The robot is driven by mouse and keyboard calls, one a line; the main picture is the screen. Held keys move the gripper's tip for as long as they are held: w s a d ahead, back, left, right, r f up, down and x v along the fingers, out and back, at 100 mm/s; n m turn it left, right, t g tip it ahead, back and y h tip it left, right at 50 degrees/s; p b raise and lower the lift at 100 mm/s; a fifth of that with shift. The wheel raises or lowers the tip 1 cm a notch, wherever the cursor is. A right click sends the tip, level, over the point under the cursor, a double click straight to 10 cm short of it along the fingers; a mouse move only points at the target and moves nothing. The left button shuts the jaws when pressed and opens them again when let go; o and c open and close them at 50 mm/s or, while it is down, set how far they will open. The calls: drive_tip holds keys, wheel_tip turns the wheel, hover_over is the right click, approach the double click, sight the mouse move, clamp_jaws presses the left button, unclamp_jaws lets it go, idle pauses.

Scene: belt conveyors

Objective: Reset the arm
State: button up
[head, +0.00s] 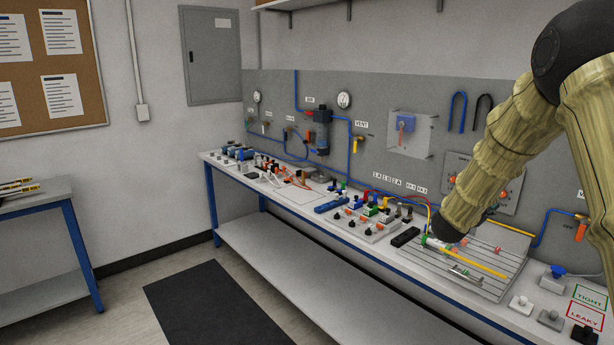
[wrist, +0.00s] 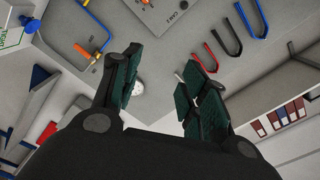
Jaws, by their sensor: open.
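My gripper (wrist: 162,90) shows in the wrist view, with its two dark green padded fingers spread apart. I see nothing held between them. Behind the fingers is the grey wall panel, with a small white round thing (wrist: 138,88) partly hidden by the left finger. In the head view my arm, in a yellowish ribbed cover with a black joint, fills the upper right. One link slants down left over the bench (head: 290,215). I cannot make out the gripper in the head view.
A slatted board (head: 485,290) with rods lies below my arm. Switches, valves and coloured fittings crowd the bench. Blue and black hooks (head: 458,112) hang on the wall panel; a shelf with red binders (wrist: 278,118) shows in the wrist view. The floor beside the black mat (head: 215,305) is clear.

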drive_tip(key=s+a+f+n+y+b, duration=0.1)
drive_tip(key=a+f+n+y, duration=0.1)
drive_tip(key=f, duration=0.6)
drive_tip(key=s+a+f+n+y, duration=0.1)
drive_tip(key=s+a+f+n, duration=0.15)
drive_tip(key=f, duration=0.45)
drive_tip(key=s+a+f+n+y+b, duration=0.1)
drive_tip(key=a+f+n+y, duration=0.1)
drive_tip(key=f, duration=0.6)
drive_tip(key=s+a+f+n+g+y+b, duration=0.1)
drive_tip(key=s+a+f+n+g+y, duration=0.2)
drive_tip(key=s+f, duration=0.6)
drive_tip(key=s+a+f+n+y+b, duration=0.15)
drive_tip(key=s+a+f+n, duration=0.35)
drive_tip(key=f, duration=0.9)
drive_tip(key=s+a+f+n+g+y+b, duration=0.15)
drive_tip(key=s+a+f, duration=0.35)
drive_tip(key=s, duration=0.5)
drive_tip(key=s+a+f+n+g+y+b, duration=0.1)
drive_tip(key=s+a+f+n+g, duration=0.15)
drive_tip(key=s+f, duration=0.6)
drive_tip(key=s+a+f+n+g+y+b, duration=0.1)
drive_tip(key=s+a+f+g, duration=0.1)
drive_tip(key=s, duration=0.8)
drive_tip(key=s+a+f+n+g, duration=0.2)
drive_tip(key=s+a, duration=0.1)
drive_tip(key=s, duration=0.8)
drive_tip(key=shift+a+g+y+b, duration=0.3)
drive_tip(key=shift+g+y+b, duration=0.05)
drive_tip(key=shift+g+y, duration=0.05)
